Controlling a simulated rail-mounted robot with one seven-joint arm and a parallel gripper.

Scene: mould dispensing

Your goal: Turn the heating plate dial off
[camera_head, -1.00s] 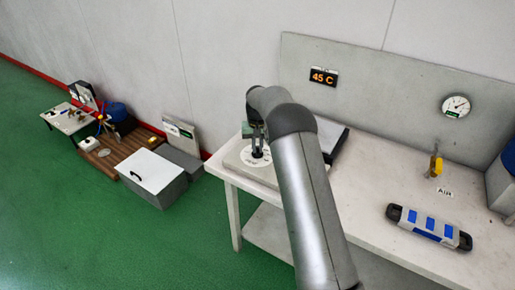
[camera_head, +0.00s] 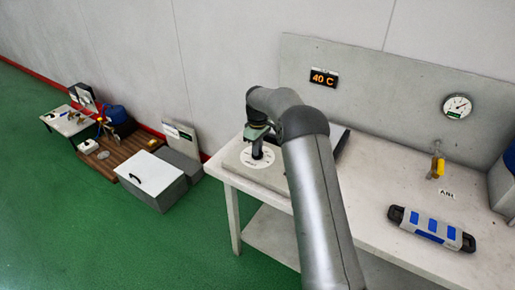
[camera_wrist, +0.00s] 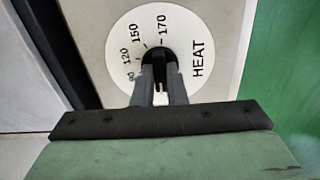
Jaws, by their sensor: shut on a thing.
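The heating plate's dial is a black knob (camera_wrist: 158,56) at the middle of a white disc (camera_wrist: 192,36) marked HEAT, with 90, 120, 150 and 170 showing in the wrist view. The disc also shows in the head view (camera_head: 257,163), on the front of the heating plate (camera_head: 233,160) at the table's left end. My gripper (camera_wrist: 162,78) is shut on the knob from above, one finger on each side. The fingers hide part of the disc, and I cannot tell which mark the knob points at. The wall display (camera_head: 324,78) reads 40 C.
A yellow-handled air valve (camera_head: 440,168) and a round gauge (camera_head: 457,106) are at the right. A grey and blue case (camera_head: 431,229) lies on the white table (camera_head: 385,185). A white-lidded box (camera_head: 151,172) stands on the floor at left.

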